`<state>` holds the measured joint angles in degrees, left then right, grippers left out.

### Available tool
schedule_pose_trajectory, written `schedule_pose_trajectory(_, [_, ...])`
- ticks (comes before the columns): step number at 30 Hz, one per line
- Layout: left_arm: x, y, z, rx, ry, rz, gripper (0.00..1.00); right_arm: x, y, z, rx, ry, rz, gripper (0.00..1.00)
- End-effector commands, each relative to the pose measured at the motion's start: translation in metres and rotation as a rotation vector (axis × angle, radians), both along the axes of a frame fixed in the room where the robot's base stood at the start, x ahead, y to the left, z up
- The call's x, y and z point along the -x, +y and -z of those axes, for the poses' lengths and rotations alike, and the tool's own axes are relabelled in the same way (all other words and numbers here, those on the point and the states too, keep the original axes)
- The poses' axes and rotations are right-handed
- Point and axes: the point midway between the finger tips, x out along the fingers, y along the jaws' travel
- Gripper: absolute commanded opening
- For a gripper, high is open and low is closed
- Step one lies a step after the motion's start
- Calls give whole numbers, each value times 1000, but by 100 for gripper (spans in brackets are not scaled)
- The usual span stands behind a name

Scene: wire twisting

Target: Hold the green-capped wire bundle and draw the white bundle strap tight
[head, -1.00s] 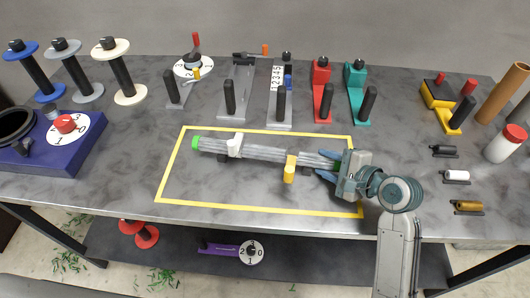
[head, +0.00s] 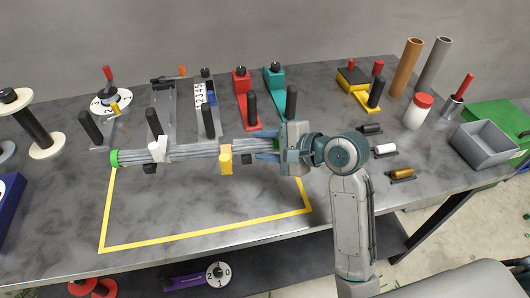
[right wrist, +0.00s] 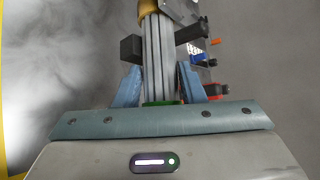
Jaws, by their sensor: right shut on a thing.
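The grey wire bundle (head: 192,149) runs left to right in the head view, apparently raised over the table. A green cap (head: 114,158) covers its left end, and green shows at the end near my gripper in the right wrist view (right wrist: 163,103). The white bundle strap (head: 158,148) sits around the bundle near the left cap. A yellow strap (head: 225,158) sits around it closer to my right gripper (head: 266,148). My right gripper is shut on the bundle's right end, its blue fingers on either side. How tight the white strap is, I cannot tell. My left gripper is out of view.
A yellow outline (head: 205,232) marks a bare area of the grey table. Behind the bundle stand red (head: 241,84) and teal (head: 275,82) tools with black handles. To the right are small rollers (head: 384,150), a red-capped white jar (head: 417,111) and a grey bin (head: 484,145).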

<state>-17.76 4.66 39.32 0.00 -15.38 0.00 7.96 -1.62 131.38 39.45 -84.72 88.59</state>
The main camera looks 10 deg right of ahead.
Motion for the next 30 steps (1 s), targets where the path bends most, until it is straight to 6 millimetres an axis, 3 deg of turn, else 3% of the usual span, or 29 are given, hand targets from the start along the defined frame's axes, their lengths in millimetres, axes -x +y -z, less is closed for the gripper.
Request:
schedule_pose_trajectory(3, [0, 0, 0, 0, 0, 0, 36, 0, 0, 26, -3, 7, -1, 2])
schedule_pose_trajectory(8, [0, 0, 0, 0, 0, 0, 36, 1, 0, 51, -3, 3, 0, 2])
schedule_pose_trajectory(30, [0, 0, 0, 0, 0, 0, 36, 1, 0, 79, -2, -2, 2, 2])
